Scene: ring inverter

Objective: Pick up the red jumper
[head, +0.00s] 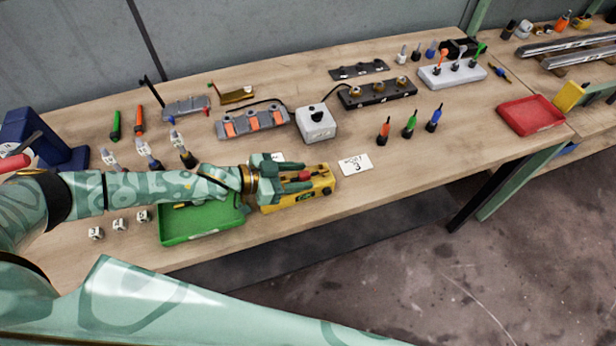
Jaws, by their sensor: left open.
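The red jumper (304,176) is a small red piece at the top of a yellow box (316,192) near the front edge of the bench. My left gripper (300,180) is over the yellow box, open, with its fingers close around the red piece. Whether the fingers touch it is too small to tell. The gripper hides the left part of the box. My right gripper is not in view.
A green tray (205,224) lies under my left forearm. A white card reading 3 (356,164) lies right of the box. A white knob box (316,123) and orange-switch strip (252,122) stand behind. A red tray (531,115) is far right.

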